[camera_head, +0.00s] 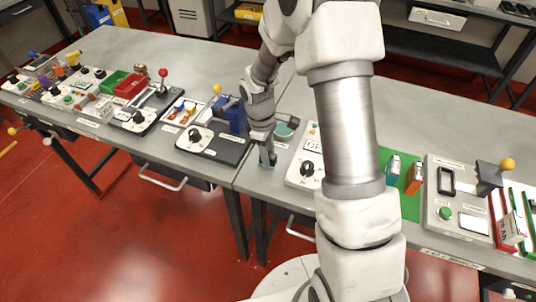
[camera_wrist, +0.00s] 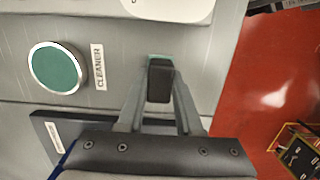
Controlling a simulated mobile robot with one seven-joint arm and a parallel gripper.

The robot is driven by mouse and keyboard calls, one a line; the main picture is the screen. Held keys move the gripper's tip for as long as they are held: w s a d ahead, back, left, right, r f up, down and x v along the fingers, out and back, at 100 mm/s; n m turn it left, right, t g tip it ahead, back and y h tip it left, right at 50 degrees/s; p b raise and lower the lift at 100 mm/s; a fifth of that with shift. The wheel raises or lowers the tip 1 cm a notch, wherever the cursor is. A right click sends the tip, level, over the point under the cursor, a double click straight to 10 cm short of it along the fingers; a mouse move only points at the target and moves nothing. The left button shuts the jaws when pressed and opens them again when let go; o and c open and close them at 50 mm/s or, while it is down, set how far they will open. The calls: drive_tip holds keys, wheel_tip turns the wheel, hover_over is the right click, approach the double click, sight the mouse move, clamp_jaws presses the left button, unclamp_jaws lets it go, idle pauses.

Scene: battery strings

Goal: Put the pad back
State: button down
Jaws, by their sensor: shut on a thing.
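My gripper (camera_wrist: 160,85) is shut on a small pad (camera_wrist: 160,80) with a black body and a thin green edge at its far end. In the head view my gripper (camera_head: 267,158) points down near the front edge of the grey bench; the pad is mostly hidden there. A round silver-rimmed dish with a green inside (camera_wrist: 57,67) lies to the left of the pad in the wrist view, apart from it, beside a label reading CLEANER (camera_wrist: 100,67). The dish also shows behind my gripper in the head view (camera_head: 286,129). I cannot tell whether the pad touches the bench.
A black-based panel with a knob and blue block (camera_head: 222,142) stands left of my gripper. A white panel with a black knob (camera_head: 306,170) stands to the right. A green mat with cards (camera_head: 410,205) lies farther right, partly behind my arm. The bench front edge is close.

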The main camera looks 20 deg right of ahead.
drive_tip(key=shift+f, duration=0.2)
drive_tip(key=c, duration=0.6)
unclamp_jaws()
drive_tip(key=shift+r, duration=0.1)
wheel_tip(320, 180, up, 12)
drive_tip(key=a, duration=0.1)
drive_tip(key=s+r+m+t, duration=0.35)
drive_tip(key=s+r, duration=0.35)
drive_tip(key=r, duration=0.5)
drive_tip(key=s+r+m+t, duration=0.1)
drive_tip(key=s+m, duration=0.1)
drive_tip(key=s, duration=0.2)
drive_tip(key=s+r+m+t, duration=0.1)
drive_tip(key=s+r+m, duration=0.1)
drive_tip(key=s, duration=0.3)
drive_tip(key=s+d+r+m+t+y, duration=0.1)
drive_tip(key=s+r+m, duration=0.1)
drive_tip(key=s+m, duration=0.1)
drive_tip(key=shift+s+p, duration=0.35)
drive_tip(key=shift+s, duration=0.35)
